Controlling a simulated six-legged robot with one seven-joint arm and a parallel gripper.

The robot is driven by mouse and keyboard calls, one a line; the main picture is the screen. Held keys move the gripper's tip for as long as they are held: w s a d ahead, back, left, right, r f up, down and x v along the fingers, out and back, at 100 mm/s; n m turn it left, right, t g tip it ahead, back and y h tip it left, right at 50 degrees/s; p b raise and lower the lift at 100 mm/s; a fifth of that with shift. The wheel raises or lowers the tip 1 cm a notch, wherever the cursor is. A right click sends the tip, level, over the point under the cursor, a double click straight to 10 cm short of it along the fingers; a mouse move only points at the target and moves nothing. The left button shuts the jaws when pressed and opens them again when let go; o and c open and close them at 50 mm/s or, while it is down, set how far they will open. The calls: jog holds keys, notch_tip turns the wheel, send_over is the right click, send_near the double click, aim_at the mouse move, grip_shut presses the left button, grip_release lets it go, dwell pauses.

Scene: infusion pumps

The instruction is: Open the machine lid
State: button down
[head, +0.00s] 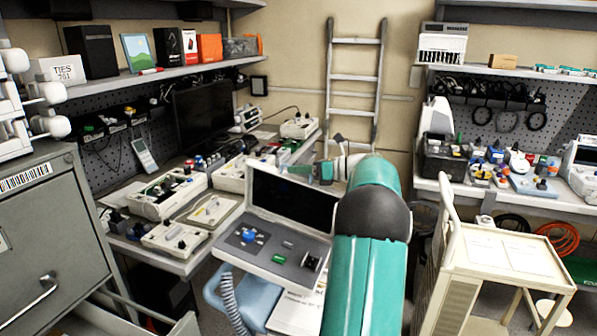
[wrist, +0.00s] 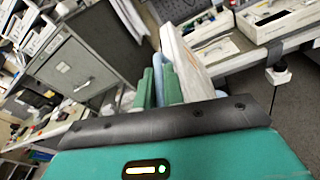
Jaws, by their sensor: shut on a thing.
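The machine (head: 270,258) is a grey case with a blue knob, a green switch and a dark socket on its panel. Its lid (head: 292,199), with a dark inner face and pale rim, stands raised at the back, steeply tilted. My gripper (head: 326,171) is at the lid's upper right edge, shut on the lid; my arm hides part of that corner. In the wrist view my green fingers (wrist: 160,88) are beside the pale lid edge (wrist: 184,62); the exact contact is partly hidden.
A workbench with several similar devices (head: 168,195) is at the left, beside a grey filing cabinet (head: 45,245). A blue chair (head: 250,298) is below the machine. A cream cart (head: 515,258) stands at the right. A ladder (head: 355,78) leans at the back wall.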

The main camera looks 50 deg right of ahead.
jog(key=shift+f, duration=0.15)
jog(key=c, duration=1.8)
grip_release()
jog(key=shift+a, duration=0.1)
jog(key=shift+s, duration=0.1)
jog(key=v, duration=1.3)
jog(key=shift+s, duration=0.35)
